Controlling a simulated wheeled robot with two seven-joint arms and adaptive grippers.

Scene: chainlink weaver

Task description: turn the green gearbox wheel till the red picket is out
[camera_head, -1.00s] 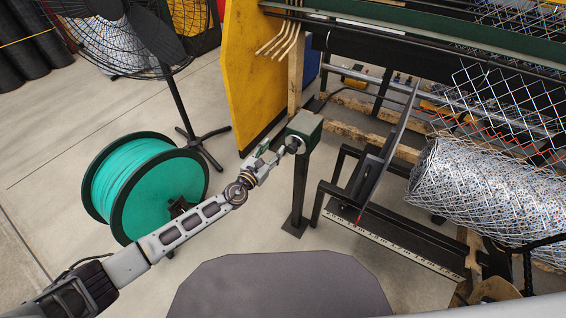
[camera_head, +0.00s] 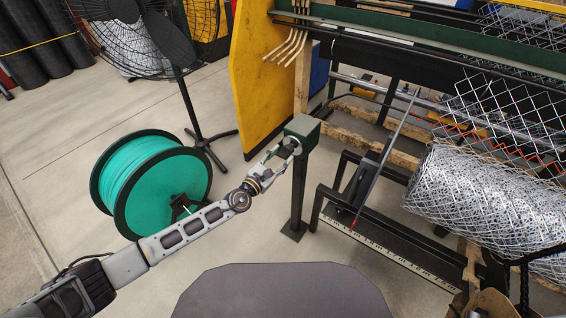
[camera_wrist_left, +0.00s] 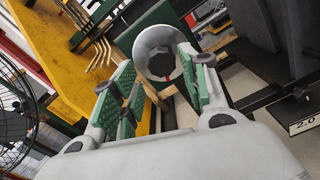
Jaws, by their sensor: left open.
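The green gearbox (camera_head: 303,131) sits on top of a dark post beside the machine. My left gripper (camera_head: 285,149) is at the wheel. Its two green-padded fingers (camera_wrist_left: 160,82) are spread, with the ring between and just beyond their tips; I cannot tell whether they touch it. A thin red line, likely the red picket (camera_head: 468,131), runs along the edge of the wire mesh at right. My right gripper is out of view.
A teal wire spool (camera_head: 150,178) stands left of my left arm. A black stand fan (camera_head: 150,35) and a yellow panel (camera_head: 262,75) are behind. The mesh roll (camera_head: 480,200) and a black frame with a ruler strip (camera_head: 392,256) fill the right.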

